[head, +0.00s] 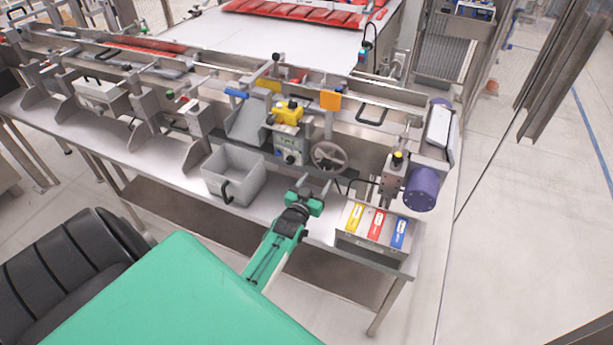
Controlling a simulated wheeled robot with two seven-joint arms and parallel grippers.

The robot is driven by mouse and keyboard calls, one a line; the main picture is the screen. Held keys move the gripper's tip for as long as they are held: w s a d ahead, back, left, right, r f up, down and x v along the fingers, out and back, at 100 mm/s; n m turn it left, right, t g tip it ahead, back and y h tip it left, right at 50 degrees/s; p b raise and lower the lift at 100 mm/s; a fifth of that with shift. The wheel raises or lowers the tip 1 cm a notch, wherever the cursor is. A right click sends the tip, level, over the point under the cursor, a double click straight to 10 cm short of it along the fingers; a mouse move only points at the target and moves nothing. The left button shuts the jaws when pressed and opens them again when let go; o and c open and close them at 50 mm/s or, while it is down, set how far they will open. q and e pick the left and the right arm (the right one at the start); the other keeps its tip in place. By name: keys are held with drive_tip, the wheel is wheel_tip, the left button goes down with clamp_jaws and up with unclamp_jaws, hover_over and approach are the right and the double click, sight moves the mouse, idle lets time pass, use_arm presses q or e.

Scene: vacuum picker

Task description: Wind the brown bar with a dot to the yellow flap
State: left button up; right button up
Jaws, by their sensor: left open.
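A grey handwheel (328,155) sits on the front of the machine, right of a small control panel (289,154). A yellow flap (268,86) shows on the upper rail, between a blue flap (237,94) and an orange flap (330,100). I cannot make out a brown bar with a dot at this size. My left gripper (316,188) is open and empty, just below and in front of the handwheel, apart from it as far as I can tell. Its fingers are small in the picture. My right gripper is not in view.
A grey bin (234,175) stands left of my left gripper. A box with yellow, red and blue labels (376,229) stands to its right, below a purple motor (420,189). A yellow unit (288,112) sits above the control panel. Open floor lies at the right.

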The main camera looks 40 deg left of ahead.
use_arm(q)
drive_tip(key=v, duration=0.7)
drive_tip(key=shift+b, duration=0.4)
drive_tip(key=shift+s+d, duration=0.1)
